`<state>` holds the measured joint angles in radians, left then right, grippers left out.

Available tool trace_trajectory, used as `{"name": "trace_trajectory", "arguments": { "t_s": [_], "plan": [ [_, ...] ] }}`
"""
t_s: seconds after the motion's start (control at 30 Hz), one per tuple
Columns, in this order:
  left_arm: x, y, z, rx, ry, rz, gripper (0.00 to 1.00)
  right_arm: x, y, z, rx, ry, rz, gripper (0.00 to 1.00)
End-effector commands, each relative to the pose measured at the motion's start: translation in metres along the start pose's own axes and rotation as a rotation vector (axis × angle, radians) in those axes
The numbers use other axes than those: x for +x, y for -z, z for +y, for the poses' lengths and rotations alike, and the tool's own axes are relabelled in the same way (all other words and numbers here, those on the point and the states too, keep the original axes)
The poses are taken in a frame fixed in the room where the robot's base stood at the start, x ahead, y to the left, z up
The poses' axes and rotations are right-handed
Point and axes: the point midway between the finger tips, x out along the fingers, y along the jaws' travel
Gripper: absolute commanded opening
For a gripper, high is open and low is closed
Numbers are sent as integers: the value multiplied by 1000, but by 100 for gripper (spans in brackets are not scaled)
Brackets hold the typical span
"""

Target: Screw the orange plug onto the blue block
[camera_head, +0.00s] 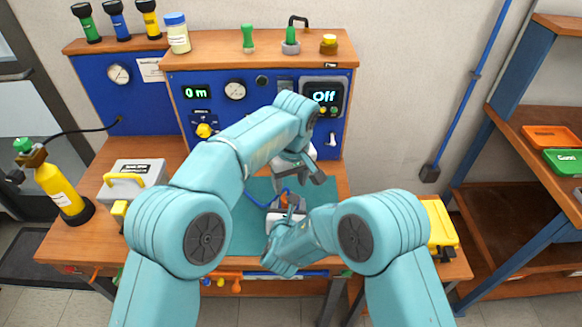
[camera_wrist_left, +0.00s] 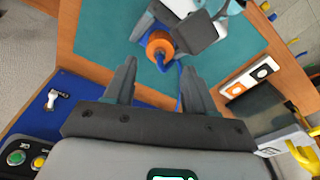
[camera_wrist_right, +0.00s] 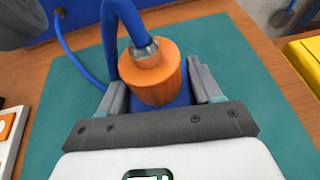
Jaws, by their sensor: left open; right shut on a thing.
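The orange plug (camera_wrist_right: 153,78) has a metal collar and a blue hose on top. It stands over the blue block (camera_wrist_right: 178,101), which shows only in part between my right fingers; whether the plug is threaded cannot be told. My right gripper (camera_wrist_right: 160,88) is shut on the blue block. My left gripper (camera_head: 294,181) is open and empty above the plug, which shows small in the head view (camera_head: 289,199). In the left wrist view the plug (camera_wrist_left: 158,43) lies beyond the open fingertips, apart from them.
A green mat (camera_head: 245,226) covers the bench middle. A grey case with a yellow handle (camera_head: 135,180) and a yellow cylinder (camera_head: 62,190) stand at left. A yellow case (camera_head: 440,225) stands at right. A blue panel (camera_head: 180,125) with gauges rises behind.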

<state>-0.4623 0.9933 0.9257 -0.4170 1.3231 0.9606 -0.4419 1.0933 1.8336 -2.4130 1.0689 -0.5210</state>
Motion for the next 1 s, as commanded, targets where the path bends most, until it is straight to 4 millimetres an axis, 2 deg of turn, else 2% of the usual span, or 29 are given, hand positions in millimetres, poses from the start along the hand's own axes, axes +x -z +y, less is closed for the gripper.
{"name": "trace_trajectory", "arguments": {
  "t_s": [0.1,0.3,0.5,0.77,0.9,0.93,1.0],
  "plan": [
    [23,0,0,1,3,-2,55,0,-1,0,1,0,-3,0],
    [50,0,0,0,3,-1,55,0,-1,0,1,0,-3,0],
    [59,0,0,0,0,1,55,0,-1,0,1,0,-3,0],
    [59,0,0,0,0,1,55,0,-1,0,1,0,-3,0],
    [59,0,0,0,0,1,9,0,-1,0,1,0,-3,0],
    [59,0,0,0,0,1,5,0,-1,0,1,0,-3,0],
    [59,0,0,4,-1,1,5,0,-1,0,1,0,-3,0]
  ]
}}
